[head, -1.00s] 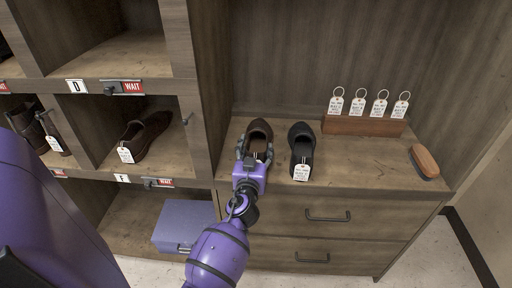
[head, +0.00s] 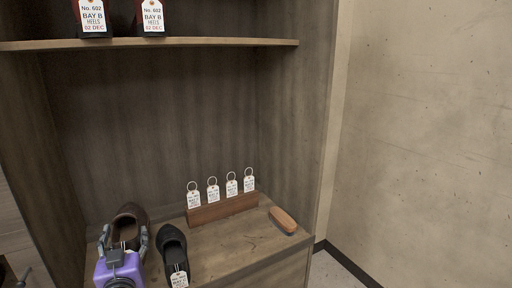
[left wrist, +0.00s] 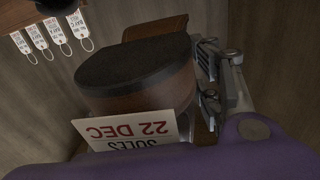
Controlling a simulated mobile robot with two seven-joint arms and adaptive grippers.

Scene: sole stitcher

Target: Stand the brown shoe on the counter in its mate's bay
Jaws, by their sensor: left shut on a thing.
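The brown shoe (head: 129,217) is at the lower left of the head view, on or just above the counter; I cannot tell which. My left gripper (head: 124,240) is shut on it, one finger on each side. In the left wrist view the shoe's heel end (left wrist: 155,98) fills the middle, with its dark underside showing. A white tag (left wrist: 140,128) reading "SOLES 22 DEC" hangs from it. The mate and its bay are out of view. My right gripper is not in view.
A black shoe (head: 173,247) with a tag stands close to the right of the brown shoe. Behind are a wooden block (head: 222,209) with several ringed tags and a brush (head: 283,220). A shelf (head: 200,44) holding tagged items spans above. The counter's right part is mostly clear.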

